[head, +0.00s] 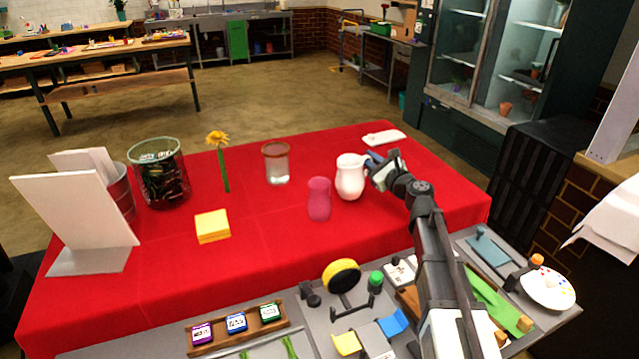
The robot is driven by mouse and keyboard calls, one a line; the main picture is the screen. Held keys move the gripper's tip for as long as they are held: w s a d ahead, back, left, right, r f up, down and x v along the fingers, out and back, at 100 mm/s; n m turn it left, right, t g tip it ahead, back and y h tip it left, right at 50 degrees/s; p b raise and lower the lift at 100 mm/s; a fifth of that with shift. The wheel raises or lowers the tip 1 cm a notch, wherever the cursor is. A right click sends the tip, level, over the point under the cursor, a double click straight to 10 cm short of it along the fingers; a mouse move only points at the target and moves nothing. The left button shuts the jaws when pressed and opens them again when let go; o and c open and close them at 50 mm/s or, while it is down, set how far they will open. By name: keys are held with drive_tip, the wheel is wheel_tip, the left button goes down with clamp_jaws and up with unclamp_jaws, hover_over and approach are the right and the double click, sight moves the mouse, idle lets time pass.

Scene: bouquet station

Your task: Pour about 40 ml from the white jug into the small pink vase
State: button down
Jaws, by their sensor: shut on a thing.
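The white jug (350,178) stands upright on the red-covered table, right of centre. The small pink vase (319,199) stands upright just left of the jug and a little nearer. My gripper (373,164) reaches in from the right and is shut at the jug's right side, where the handle would be. The fingertips and the handle are too small to make out clearly. I cannot tell whether the jug is resting on the cloth or slightly raised. The insides of the jug and vase are not visible.
A glass jar (277,163) stands behind the vase. A white flat item (383,138) lies at the back right. Tools crowd the grey bench (310,337) in front.

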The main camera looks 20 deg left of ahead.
drive_tip(key=shift+s+a+r+n, duration=0.2)
drive_tip(key=shift+s+r+n, duration=0.35)
drive_tip(key=shift+r+n, duration=0.2)
drive_tip(key=s+a+r+n+y, duration=0.2)
drive_tip(key=s+a+r+n, duration=0.2)
drive_tip(key=s+r+n, duration=0.4)
wheel_tip(320, 180, up, 4)
drive_tip(key=n, duration=0.4)
drive_tip(key=shift+s+a+f, duration=0.15)
drive_tip(key=shift+a+f, duration=0.05)
drive_tip(key=shift+f, duration=0.05)
drive_tip(key=shift+s+a+f+n+g+y, duration=0.15)
drive_tip(key=shift+s+a+n+g+y, duration=0.2)
drive_tip(key=shift+s+n, duration=0.3)
drive_tip(key=shift+s+a+r+n, duration=0.2)
drive_tip(key=shift+s+r+n, duration=0.15)
drive_tip(key=shift+n, duration=0.45)
idle(0.3)
drive_tip(key=shift+w+g, duration=0.15)
drive_tip(key=shift+g, duration=0.1)
drive_tip(key=shift+w+d+r+n, duration=0.1)
drive_tip(key=shift+w+d+n, duration=0.1)
drive_tip(key=shift+w+n, duration=0.1)
idle(0.5)
